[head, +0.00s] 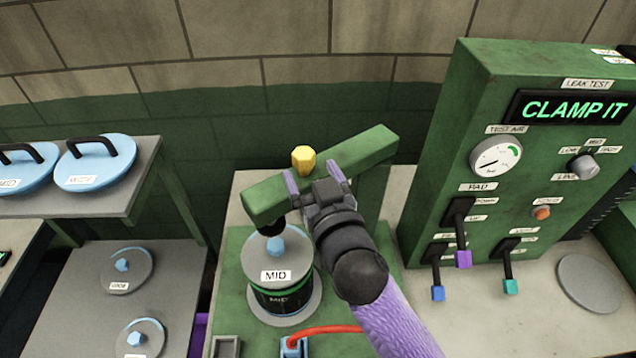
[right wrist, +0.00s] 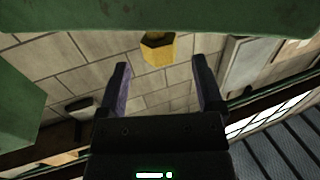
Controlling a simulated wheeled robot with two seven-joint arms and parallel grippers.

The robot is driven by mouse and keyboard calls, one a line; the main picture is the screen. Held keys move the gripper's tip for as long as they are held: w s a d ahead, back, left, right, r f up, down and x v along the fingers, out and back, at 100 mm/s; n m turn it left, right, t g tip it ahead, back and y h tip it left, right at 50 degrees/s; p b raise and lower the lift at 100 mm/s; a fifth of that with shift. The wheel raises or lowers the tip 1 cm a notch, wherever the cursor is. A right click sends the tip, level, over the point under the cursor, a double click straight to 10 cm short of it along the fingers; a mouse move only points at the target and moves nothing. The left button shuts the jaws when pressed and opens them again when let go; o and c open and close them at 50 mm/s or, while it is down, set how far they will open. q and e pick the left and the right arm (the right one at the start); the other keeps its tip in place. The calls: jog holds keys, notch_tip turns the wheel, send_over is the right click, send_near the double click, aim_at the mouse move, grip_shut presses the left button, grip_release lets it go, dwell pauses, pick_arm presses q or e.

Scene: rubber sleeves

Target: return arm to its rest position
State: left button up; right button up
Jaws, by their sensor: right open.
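My right arm comes in from the bottom right of the head view. Its purple-fingered right gripper (head: 317,184) is open and empty, close in front of the green crossbeam (head: 370,150) of the clamp frame. A yellow hexagonal knob (head: 304,160) stands on top of that beam, just beyond the fingers. In the right wrist view the two fingers (right wrist: 163,90) are spread apart, and the yellow knob (right wrist: 158,50) shows beyond the gap between them. My left gripper is not in view.
Under the beam stands a canister (head: 283,290) labelled MID with a blue-grey lid. At the right is a green panel (head: 450,120) with levers, a gauge and a display reading CLAMP IT. At the left, a shelf (head: 140,190) holds blue handled lids. A red hose (head: 335,329) lies in front.

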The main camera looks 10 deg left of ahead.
jog(key=v, duration=0.3)
jog(key=shift+s+d, duration=0.1)
jog(key=shift+s, duration=0.05)
